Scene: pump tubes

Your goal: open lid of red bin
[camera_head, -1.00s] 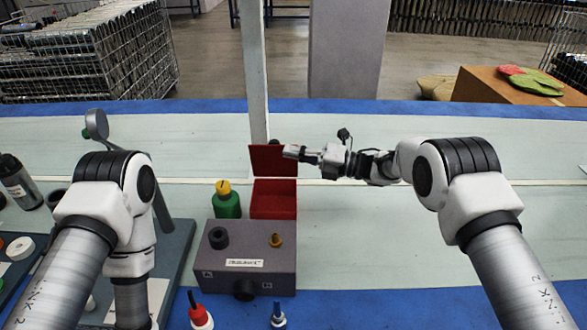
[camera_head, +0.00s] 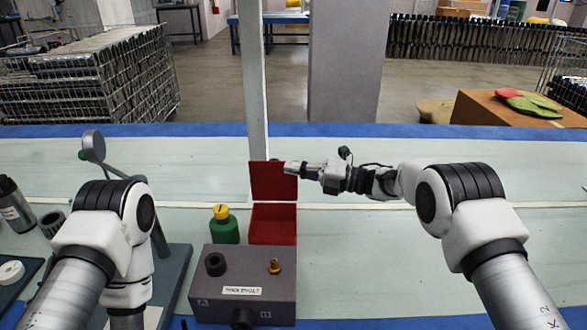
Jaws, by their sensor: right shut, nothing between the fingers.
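The red bin (camera_head: 273,238) stands on the table behind a grey box, and its inside shows from above. Its red lid (camera_head: 270,180) stands upright at the bin's back edge, so the bin is open. My right gripper (camera_head: 289,167) reaches in from the right, with its fingertips at the lid's upper right side. It is shut and empty; whether it touches the lid I cannot tell. My left arm is at the left, and its gripper is out of view.
A green bottle with a yellow cap (camera_head: 225,225) stands just left of the bin. The grey box (camera_head: 243,290) with knobs is in front. A pale post (camera_head: 257,90) rises behind the lid. A grey stand (camera_head: 168,270) is at the left. The table right of the bin is clear.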

